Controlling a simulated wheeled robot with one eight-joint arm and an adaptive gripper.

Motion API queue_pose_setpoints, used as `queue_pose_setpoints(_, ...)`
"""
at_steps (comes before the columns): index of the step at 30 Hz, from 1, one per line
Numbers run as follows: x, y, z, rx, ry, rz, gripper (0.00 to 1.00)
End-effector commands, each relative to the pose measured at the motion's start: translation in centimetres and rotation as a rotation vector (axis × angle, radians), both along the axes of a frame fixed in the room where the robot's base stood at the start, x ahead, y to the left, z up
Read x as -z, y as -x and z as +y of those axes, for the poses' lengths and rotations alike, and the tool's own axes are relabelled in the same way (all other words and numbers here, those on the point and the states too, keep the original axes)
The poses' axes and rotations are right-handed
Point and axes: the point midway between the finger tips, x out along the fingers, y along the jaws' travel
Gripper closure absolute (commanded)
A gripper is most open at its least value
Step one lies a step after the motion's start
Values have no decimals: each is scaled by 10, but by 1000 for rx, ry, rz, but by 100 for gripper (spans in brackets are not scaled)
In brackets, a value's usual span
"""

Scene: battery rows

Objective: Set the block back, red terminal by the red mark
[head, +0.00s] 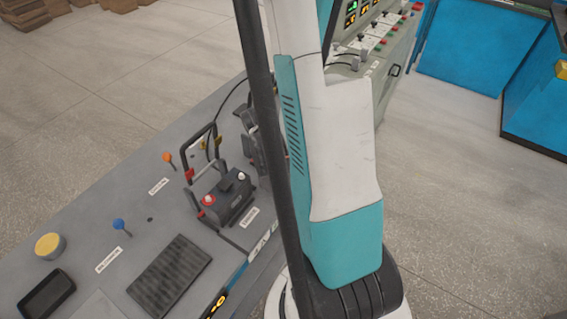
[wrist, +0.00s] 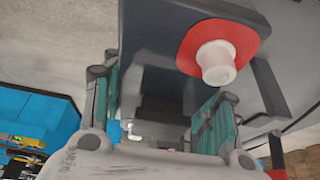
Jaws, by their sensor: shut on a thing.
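The dark block (head: 230,203) is near the right edge of the grey bench in the head view. Its red terminal (head: 208,200) is at its left end, and a pale terminal (head: 241,176) is at its right. In the wrist view the red terminal (wrist: 215,62) is large, a white post on a red disc. My gripper (wrist: 158,115) is shut on the block, with teal-padded fingers either side. In the head view my gripper (head: 249,140) is partly hidden by my arm. A red mark (head: 189,174) shows on a dark upright frame near the red terminal. Whether the block touches the bench is unclear.
The grey bench (head: 75,215) carries orange (head: 167,157) and blue (head: 118,224) knobs, a yellow button (head: 48,244) and a dark ribbed pad (head: 170,275). The dark frame (head: 200,137) stands close behind the block. A control console (head: 395,70) is beyond my arm.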

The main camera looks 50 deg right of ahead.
Motion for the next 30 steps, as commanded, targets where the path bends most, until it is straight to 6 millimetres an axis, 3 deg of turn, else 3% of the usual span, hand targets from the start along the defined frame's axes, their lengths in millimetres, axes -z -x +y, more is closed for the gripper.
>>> queue_pose_setpoints(18, 1, -79, -82, 0, 0, 1, 100)
queue_pose_setpoints(30, 8, -91, -94, -1, 0, 0, 100)
